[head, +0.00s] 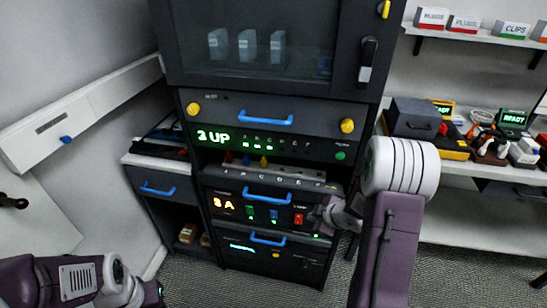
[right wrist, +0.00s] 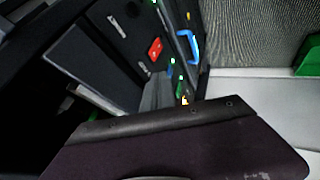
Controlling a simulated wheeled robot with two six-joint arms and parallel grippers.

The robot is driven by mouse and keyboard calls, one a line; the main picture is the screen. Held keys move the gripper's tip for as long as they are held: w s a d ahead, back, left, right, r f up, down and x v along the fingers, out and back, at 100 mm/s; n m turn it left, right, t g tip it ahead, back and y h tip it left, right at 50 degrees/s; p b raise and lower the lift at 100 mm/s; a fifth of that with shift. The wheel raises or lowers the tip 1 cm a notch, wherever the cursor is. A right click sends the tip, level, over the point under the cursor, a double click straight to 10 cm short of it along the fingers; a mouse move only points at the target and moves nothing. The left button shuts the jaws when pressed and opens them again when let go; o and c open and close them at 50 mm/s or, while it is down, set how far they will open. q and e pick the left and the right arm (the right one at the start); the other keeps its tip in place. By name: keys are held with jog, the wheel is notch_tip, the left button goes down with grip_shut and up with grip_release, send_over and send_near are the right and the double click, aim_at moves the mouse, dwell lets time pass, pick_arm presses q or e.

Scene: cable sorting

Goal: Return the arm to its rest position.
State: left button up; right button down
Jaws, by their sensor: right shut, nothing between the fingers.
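My right arm (head: 388,215) reaches in from the right in the head view. Its gripper (head: 318,217) is shut and empty, close in front of the right part of the rack panel with the red rocker switch (head: 298,218). The red switch also shows in the right wrist view (right wrist: 154,49). I cannot tell whether the fingers touch the panel. My left arm (head: 75,280) lies low at the bottom left. Its gripper (head: 157,291) is dark and mostly hidden, so its jaws cannot be read.
The dark rack has blue handles (head: 266,121) and a row of sockets (head: 265,174). A low drawer cabinet (head: 158,187) stands on its left. At the right, a shelf (head: 480,165) holds tools and a grey box (head: 414,118). The floor (head: 455,268) at right looks clear.

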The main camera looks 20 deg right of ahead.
jog(key=w+a+r+n+p, duration=0.1)
jog(key=a+r+p, duration=0.4)
jog(key=r, duration=0.4)
jog(key=w+a+r+p, duration=0.2)
jog(key=a+r+p, duration=0.35)
jog(key=r, duration=0.25)
jog(key=s+a+f+m+g, duration=0.1)
jog(key=s+m+g, duration=0.2)
jog(key=s+m, duration=0.3)
jog(key=s+a+f+m+g+p, duration=0.1)
jog(key=s+m+g, duration=0.2)
jog(key=s, duration=0.9)
jog(key=m, duration=0.2)
jog(key=shift+s+a+m+g+h, duration=0.25)
jog(key=shift+a+m+g+h, duration=0.05)
jog(key=shift+a+m+h, duration=0.1)
